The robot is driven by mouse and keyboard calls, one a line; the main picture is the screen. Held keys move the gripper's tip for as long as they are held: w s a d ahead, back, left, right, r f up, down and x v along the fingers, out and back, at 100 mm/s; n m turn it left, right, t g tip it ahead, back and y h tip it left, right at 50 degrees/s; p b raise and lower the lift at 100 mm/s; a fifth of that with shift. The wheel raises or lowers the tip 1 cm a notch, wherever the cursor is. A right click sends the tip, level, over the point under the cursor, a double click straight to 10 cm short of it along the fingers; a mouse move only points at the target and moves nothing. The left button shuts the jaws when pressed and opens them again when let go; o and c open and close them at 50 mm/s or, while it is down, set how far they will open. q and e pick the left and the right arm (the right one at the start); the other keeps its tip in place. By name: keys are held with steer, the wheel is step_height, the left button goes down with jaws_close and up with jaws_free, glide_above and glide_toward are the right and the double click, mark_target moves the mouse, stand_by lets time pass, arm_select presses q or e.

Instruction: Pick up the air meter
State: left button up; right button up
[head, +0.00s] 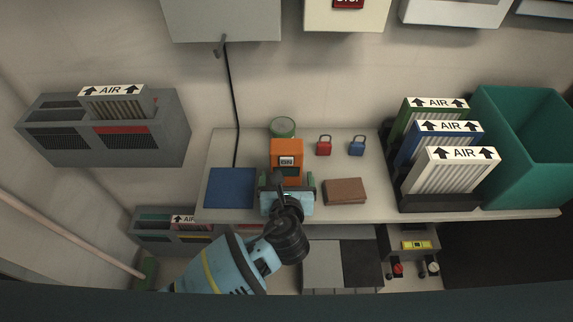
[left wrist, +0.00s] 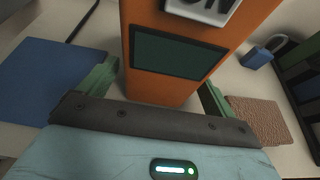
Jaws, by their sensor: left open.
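The air meter (head: 286,148) is an orange upright box with a label and a dark screen, standing on the shelf in the head view. In the left wrist view the meter (left wrist: 160,88) fills the upper middle, its dark green screen facing me. My left gripper (head: 287,180) is open at the meter's near side. In the left wrist view its green fingers (left wrist: 159,90) stand on either side of the meter's lower part, with gaps showing. The meter's lower part is partly hidden by the gripper in the head view. My right gripper is not in view.
On the shelf (head: 380,205), a blue pad (head: 231,188) lies left, a brown block (head: 345,190) right. Behind are a round green-lidded item (head: 283,127), a red padlock (head: 324,146) and a blue padlock (head: 357,146). Filters (head: 452,172) and a teal bin (head: 525,150) stand right.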

mark_target(287, 173)
arm_select(q)
steer(key=x, duration=0.2)
steer(key=shift+w+f, duration=0.15)
steer(key=shift+f, duration=0.15)
steer(key=shift+w, duration=0.35)
steer(key=c, duration=1.2)
steer(key=shift+r, duration=0.15)
